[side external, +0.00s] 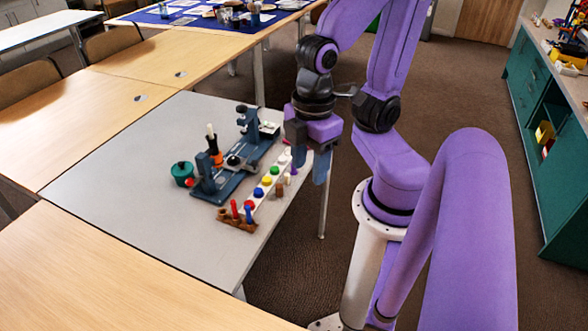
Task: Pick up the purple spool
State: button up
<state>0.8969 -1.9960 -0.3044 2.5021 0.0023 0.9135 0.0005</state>
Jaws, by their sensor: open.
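A small purple piece (293,169), which looks like the purple spool, stands at the right edge of the grey table, near the far end of a pale strip (245,213). It is tiny in this view, so its exact shape is unclear. My gripper (310,168) points down just right of it, over or slightly past the table edge. The jaws are open, and I see nothing between the fingers. I cannot tell the exact gap or height between the fingers and the purple piece.
Several coloured pieces line the strip. A brown holder with pegs (238,222) stands at its near end. A blue-grey apparatus (225,177) and a green pot (182,172) stand to the left. The grey table's left part (110,185) is clear.

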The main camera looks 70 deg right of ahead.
jog(key=w+a+f+m+y, duration=0.2)
jog(key=w+m, duration=0.3)
jog(key=w+a+f+m+y, duration=0.2)
jog(key=w+f+m, duration=0.1)
jog(key=w+m, duration=0.2)
jog(key=w+d+f+m+t+h, duration=0.2)
jog(key=w+d+f+m+t, duration=0.2)
jog(key=w+d+m, duration=0.45)
jog(key=s+d+f+m+g+h, duration=0.1)
jog(key=d+f+m+h, duration=0.15)
jog(key=d, duration=0.45)
jog(key=s+d+f+m+g+h, duration=0.1)
jog(key=d+m+h, duration=0.1)
jog(key=d+m, duration=0.3)
jog(key=s+d+f+m+g+h, duration=0.1)
jog(key=s+d+f+m+h, duration=0.15)
jog(key=d, duration=0.55)
jog(key=shift+w+x, duration=0.15)
jog(key=shift+x, duration=2.65)
jog(key=shift+w+x, duration=0.2)
jog(key=shift+x, duration=2.6)
jog(key=shift+w+x, duration=0.15)
jog(key=shift+x, duration=2.6)
jog(key=shift+a, duration=0.1)
grip_shut()
